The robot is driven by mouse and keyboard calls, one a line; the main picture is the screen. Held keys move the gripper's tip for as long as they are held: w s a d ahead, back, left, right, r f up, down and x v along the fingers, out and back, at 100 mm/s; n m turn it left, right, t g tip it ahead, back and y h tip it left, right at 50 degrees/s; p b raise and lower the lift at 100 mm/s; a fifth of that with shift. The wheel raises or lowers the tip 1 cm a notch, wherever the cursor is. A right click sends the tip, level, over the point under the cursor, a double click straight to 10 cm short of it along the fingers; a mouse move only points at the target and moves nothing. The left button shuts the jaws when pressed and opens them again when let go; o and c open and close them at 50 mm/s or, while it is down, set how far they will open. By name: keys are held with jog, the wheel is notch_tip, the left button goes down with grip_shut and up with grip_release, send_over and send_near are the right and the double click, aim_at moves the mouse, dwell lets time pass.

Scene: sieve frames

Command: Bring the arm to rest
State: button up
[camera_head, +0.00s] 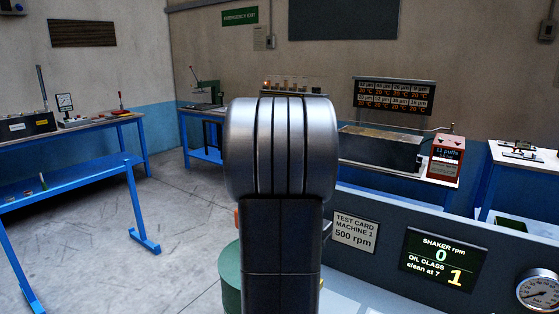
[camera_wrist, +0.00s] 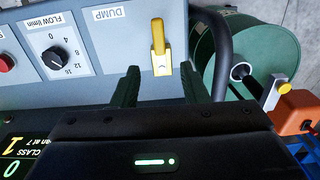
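My gripper (camera_wrist: 161,88) shows in the wrist view as two dark fingers spread apart, with nothing between the fingertips. Its fingers point toward a grey panel (camera_wrist: 105,50) with a yellow lever (camera_wrist: 157,40) under a DUMP label. The lever is just beyond and between the fingertips; I cannot tell how far off it is. In the head view, my own arm fills the middle and hides the gripper and part of the machine behind it.
The panel also carries a black FLOW knob (camera_wrist: 56,60). A green drum (camera_wrist: 235,50) and an orange part (camera_wrist: 300,112) are beside it. In the head view, a display (camera_head: 443,260) reads 0 rpm, oil class 1. Blue tables (camera_head: 75,180) stand left; open floor (camera_head: 175,225) lies between.

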notch_tip(320, 180, down, 10)
jog(key=shift+s+f, duration=0.1)
jog(key=shift+d+n, duration=0.15)
jog(key=shift+n, duration=0.25)
jog(key=shift+s+d+r+n, duration=0.2)
jog(key=shift+d+n, duration=0.2)
jog(key=shift+n, duration=0.6)
